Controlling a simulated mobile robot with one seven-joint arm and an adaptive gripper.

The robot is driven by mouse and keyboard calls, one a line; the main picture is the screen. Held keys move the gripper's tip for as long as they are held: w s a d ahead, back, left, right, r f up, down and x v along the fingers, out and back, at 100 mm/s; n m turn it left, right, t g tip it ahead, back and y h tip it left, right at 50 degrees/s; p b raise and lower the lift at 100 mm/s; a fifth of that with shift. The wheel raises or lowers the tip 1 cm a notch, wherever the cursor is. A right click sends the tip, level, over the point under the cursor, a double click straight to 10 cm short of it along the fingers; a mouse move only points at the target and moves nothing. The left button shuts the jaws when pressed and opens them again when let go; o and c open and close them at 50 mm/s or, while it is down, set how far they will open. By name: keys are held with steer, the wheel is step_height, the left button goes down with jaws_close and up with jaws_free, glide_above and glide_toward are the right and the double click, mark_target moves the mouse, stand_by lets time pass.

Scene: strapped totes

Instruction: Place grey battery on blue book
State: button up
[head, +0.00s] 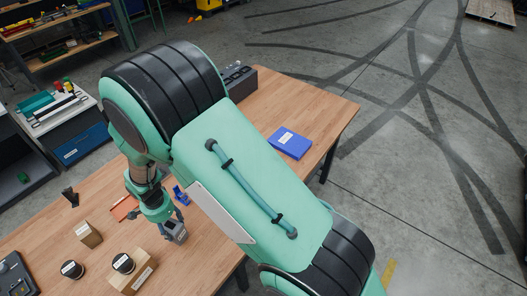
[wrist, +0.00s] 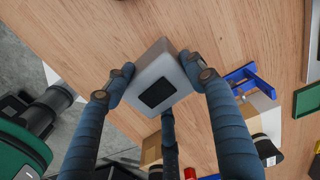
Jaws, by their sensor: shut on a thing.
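The grey battery (wrist: 160,72) is a pale grey block with a dark rectangular panel on one face. It is pinched between the fingers of my gripper (wrist: 156,88) in the wrist view. In the head view the same battery (head: 178,236) hangs at the tip of my gripper (head: 172,224), over the front part of the wooden table. Whether it touches the table top is hard to tell. The blue book (head: 290,143) lies flat near the table's right end, with a white label on its cover. My gripper is well to the left of the book.
On the wooden table (head: 275,100), cardboard boxes (head: 135,278) and black round items (head: 72,269) stand front left. A blue clamp-like object (head: 181,194) lies beside my gripper. A dark organiser (head: 237,78) is at the back. Bare table surrounds the book; its right edge is close.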

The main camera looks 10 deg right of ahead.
steer(key=r, duration=0.8)
steer(key=shift+w+d+r, duration=0.15)
steer(key=shift+w+d, duration=0.2)
steer(key=w+d+m, duration=0.1)
steer(key=w+d, duration=1.6)
steer(key=d, duration=0.4)
steer(key=w+d, duration=0.3)
steer(key=d, duration=0.9)
steer(key=w+d+m, duration=0.1)
steer(key=w+d, duration=0.2)
steer(key=d, duration=0.8)
steer(key=w+d, duration=0.3)
steer(key=d, duration=0.9)
steer(key=shift+s+d+f, duration=0.1)
steer(key=shift+f, duration=1.2)
steer(key=shift+s+f, duration=0.1)
steer(key=shift+f, duration=1.2)
steer(key=shift+w, duration=0.1)
